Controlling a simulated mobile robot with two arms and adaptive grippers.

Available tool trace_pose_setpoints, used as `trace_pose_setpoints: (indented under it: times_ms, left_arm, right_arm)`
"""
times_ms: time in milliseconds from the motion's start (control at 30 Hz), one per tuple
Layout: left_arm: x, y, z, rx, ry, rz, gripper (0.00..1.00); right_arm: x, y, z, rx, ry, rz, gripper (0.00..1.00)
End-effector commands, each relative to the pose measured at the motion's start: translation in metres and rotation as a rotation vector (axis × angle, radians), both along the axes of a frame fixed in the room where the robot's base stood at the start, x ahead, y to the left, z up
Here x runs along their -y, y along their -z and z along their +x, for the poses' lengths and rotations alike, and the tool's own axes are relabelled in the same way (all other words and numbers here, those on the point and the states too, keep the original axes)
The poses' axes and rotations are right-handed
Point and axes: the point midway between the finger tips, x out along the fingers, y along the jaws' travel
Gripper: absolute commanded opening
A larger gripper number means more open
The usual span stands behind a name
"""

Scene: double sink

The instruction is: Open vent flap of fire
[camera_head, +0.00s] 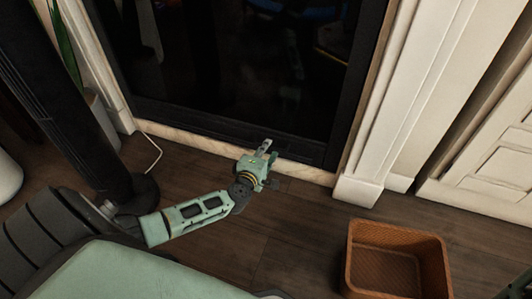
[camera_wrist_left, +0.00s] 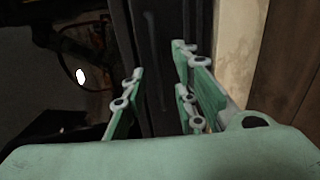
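The fire (camera_head: 240,60) has a dark glass front in a black frame, set in a pale surround. Its black lower frame (camera_head: 190,122) runs just above the pale hearth edge. I cannot clearly tell the vent flap apart from this dark frame. My left gripper (camera_head: 266,148) is in front of the lower frame, right of its middle. In the left wrist view, its two green fingers (camera_wrist_left: 158,62) are apart, with the dark frame (camera_wrist_left: 155,30) showing between and beyond them. I cannot tell whether they touch it.
A brown woven basket (camera_head: 398,262) stands on the wooden floor at the lower right. A black tower-shaped object (camera_head: 55,95) stands at the left, near a white cable (camera_head: 152,152). A white column (camera_head: 385,100) borders the fire. Floor between gripper and basket is clear.

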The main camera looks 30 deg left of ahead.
Motion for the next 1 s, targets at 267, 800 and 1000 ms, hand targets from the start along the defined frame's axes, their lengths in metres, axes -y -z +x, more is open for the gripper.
trace_pose_setpoints:
  times_ms: [267,800,1000]
  left_arm:
    - [-0.0003,0.0001,0.0004,-0.001,0.000,0.001,0.24]
    - [-0.0001,0.0006,0.0002,-0.001,0.000,0.000,0.00]
    - [0.0000,0.0007,0.0001,-0.002,0.000,0.000,0.00]
  right_arm:
    - [-0.0001,-0.0007,-0.0005,0.001,0.000,-0.001,0.96]
    - [-0.0002,-0.0005,-0.0005,0.002,0.000,0.000,0.96]
    - [-0.0002,-0.0006,-0.0005,0.001,0.000,-0.001,0.96]
